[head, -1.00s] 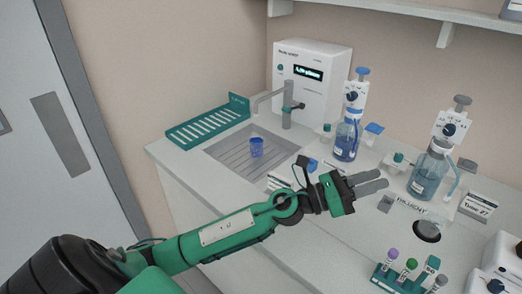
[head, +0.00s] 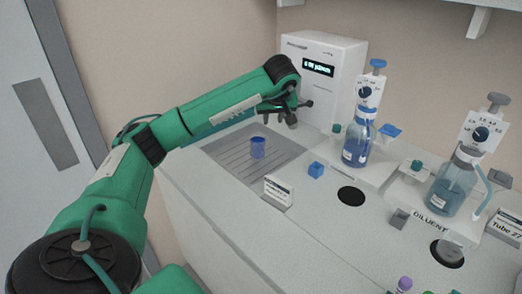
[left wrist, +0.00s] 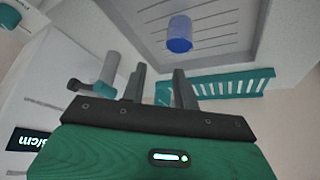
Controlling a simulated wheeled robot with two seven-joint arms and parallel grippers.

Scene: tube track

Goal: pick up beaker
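The beaker (head: 258,148) is a small clear cup with blue contents. It stands upright on the grey slatted drain area of the counter. It also shows near the top of the left wrist view (left wrist: 180,33). My left gripper (head: 279,117) is above and behind the beaker in the head view, near the white machine, and does not touch it. In the left wrist view its two fingers (left wrist: 159,72) are apart with nothing between them. My right gripper is in neither view.
A white dispenser machine (head: 322,75) with a lit display stands behind the drain area (head: 228,152). Two bottles with pump tops, a blue one (head: 358,143) and a grey-blue one (head: 453,186), stand to the right. A small label stand (head: 278,190) is in front.

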